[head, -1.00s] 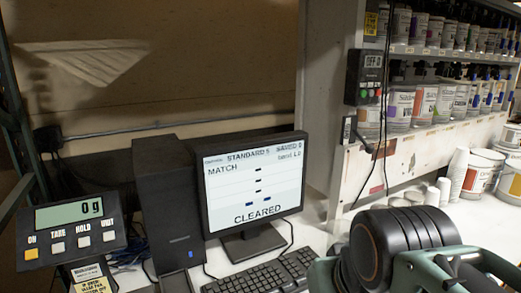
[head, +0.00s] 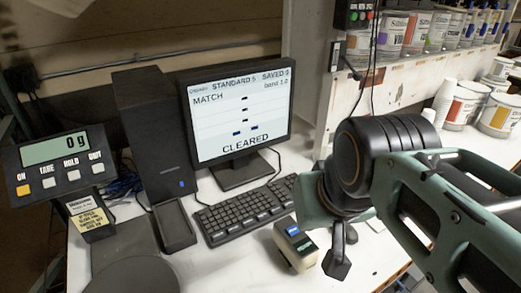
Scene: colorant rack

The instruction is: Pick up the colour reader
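A small cream handheld device with a dark top and a blue patch, which looks like the colour reader (head: 300,258), lies on the white bench in front of the keyboard. My gripper (head: 337,264) hangs from the green and black arm just to the right of it. One dark fingertip shows near the device's right side; the rest of the gripper is hidden behind my wrist. I cannot tell whether it touches the device or how wide it is.
A monitor (head: 235,105) reading "CLEARED", a keyboard (head: 245,210) and a black computer tower (head: 155,135) stand behind. A scale display (head: 62,160) reading 0 g is at left. Bare bench lies in front of the device.

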